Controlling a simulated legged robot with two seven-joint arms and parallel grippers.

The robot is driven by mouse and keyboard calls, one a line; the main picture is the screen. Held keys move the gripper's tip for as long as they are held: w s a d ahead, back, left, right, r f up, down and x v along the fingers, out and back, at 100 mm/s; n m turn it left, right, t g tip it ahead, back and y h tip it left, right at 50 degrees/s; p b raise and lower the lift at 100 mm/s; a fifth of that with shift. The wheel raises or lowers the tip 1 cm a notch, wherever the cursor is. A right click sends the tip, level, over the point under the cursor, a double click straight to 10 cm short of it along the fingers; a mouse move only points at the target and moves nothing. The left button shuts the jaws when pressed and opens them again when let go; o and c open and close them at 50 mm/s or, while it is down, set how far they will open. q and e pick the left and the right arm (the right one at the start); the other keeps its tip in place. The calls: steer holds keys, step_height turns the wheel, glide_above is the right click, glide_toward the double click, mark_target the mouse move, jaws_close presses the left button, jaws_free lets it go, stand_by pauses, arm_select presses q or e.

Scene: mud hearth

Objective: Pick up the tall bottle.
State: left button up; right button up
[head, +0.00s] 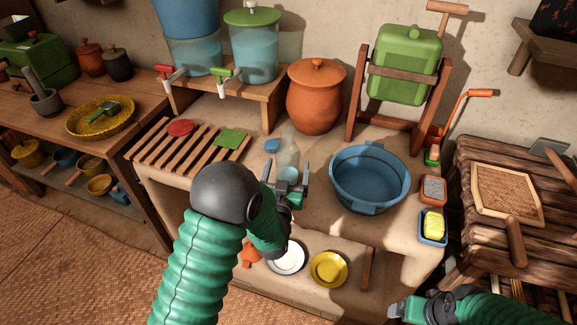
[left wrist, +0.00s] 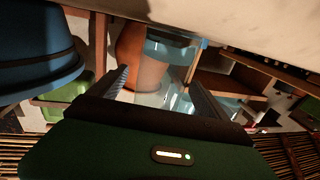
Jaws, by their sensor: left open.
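The tall bottle (head: 289,150) is clear and stands upright on the clay counter in the head view, between the water dispensers and the blue basin. My left gripper (head: 287,178) is open at the bottle's near side, its fingers pointing toward it. They partly hide its lower part. I cannot tell whether they touch it. In the left wrist view, pale see-through shapes show between the open left fingers (left wrist: 160,88), but the bottle's outline is unclear. My right gripper (head: 405,309) is low at the right, away from the bottle; its jaw opening is unclear.
A small blue object (head: 272,146) is close left of the bottle. The blue basin (head: 370,178) stands to its right, the orange lidded pot (head: 316,97) behind it. A slatted rack (head: 188,146) lies to the left. Plates (head: 328,268) sit on the shelf below.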

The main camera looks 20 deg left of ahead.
mark_target(288, 155)
arm_select(q)
steer(key=shift+w+a+f, duration=0.15)
steer(key=shift+w+a, duration=0.35)
steer(key=shift+w, duration=0.35)
steer(key=shift+d, duration=0.45)
steer(key=c, duration=0.5)
steer(key=shift+s+a, duration=0.1)
steer(key=shift+a, duration=0.1)
steer(key=c, duration=1.1)
arm_select(e)
steer(key=shift+a+f, duration=0.1)
arm_select(q)
steer(key=shift+r+p, duration=0.65)
steer(key=shift+r, duration=1.25)
steer(key=s+a+p, duration=0.1)
steer(key=s+p, duration=0.2)
steer(key=s, duration=0.2)
steer(key=s+a+r+p, duration=0.1)
steer(key=s+p, duration=0.2)
steer(key=s, duration=0.2)
steer(key=s+a+p, duration=0.1)
steer(key=s+p, duration=0.1)
steer(key=s, duration=0.3)
steer(key=shift+s+a+r+p, duration=0.1)
steer(key=shift+s+r+p, duration=0.15)
steer(key=shift+p, duration=0.15)
arm_select(e)
steer(key=w+v, duration=0.2)
steer(key=v, duration=0.7)
steer(key=shift+r, duration=0.6)
